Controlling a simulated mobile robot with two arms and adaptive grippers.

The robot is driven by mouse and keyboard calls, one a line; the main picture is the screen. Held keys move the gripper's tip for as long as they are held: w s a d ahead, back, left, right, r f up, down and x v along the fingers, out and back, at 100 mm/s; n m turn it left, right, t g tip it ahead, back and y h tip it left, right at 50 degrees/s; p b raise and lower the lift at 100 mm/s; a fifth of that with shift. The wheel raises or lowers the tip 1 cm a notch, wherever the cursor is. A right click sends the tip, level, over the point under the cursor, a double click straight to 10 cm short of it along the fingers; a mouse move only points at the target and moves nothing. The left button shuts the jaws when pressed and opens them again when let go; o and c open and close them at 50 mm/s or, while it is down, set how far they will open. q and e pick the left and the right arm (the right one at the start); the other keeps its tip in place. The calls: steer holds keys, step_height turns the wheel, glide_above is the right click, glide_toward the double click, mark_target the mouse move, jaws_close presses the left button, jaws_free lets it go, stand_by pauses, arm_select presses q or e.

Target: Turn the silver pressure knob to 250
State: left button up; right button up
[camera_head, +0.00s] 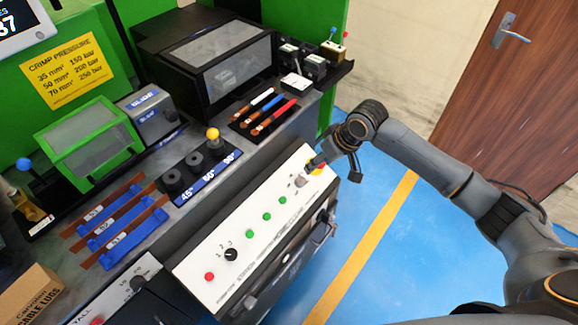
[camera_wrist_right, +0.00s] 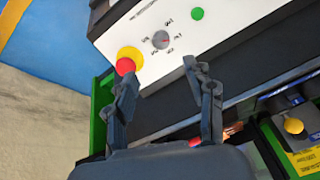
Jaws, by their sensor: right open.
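The silver pressure knob (camera_head: 300,181) sits near the far right end of the white control panel, with small markings around it. In the right wrist view the knob (camera_wrist_right: 160,40) lies beyond the fingertips, roughly in line with the gap between them. Its markings are too small to read surely, so I cannot tell its setting. My right gripper (camera_head: 336,168) is open and empty above that end of the panel. In the right wrist view my right gripper (camera_wrist_right: 160,72) shows both fingers spread, apart from the knob. My left gripper is not in view.
A red emergency button on a yellow base (camera_wrist_right: 127,62) is close beside the knob and near one finger. Green buttons (camera_head: 266,216), a black selector (camera_head: 231,254) and a red button (camera_head: 210,276) line the panel. A yellow crimp pressure sign (camera_head: 68,70) hangs at left.

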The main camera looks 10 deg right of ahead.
glide_toward(302, 181)
steer(key=f, duration=0.1)
steer(key=b+x, duration=0.1)
steer(key=x, duration=0.5)
steer(key=shift+w+a+f, duration=0.15)
steer(key=shift+a+f, duration=0.05)
steer(key=shift+a, duration=0.05)
steer(key=shift+w+f, duration=0.15)
steer(key=shift+f, duration=0.2)
steer(key=shift+w+a+f, duration=0.15)
steer(key=shift+f, duration=0.15)
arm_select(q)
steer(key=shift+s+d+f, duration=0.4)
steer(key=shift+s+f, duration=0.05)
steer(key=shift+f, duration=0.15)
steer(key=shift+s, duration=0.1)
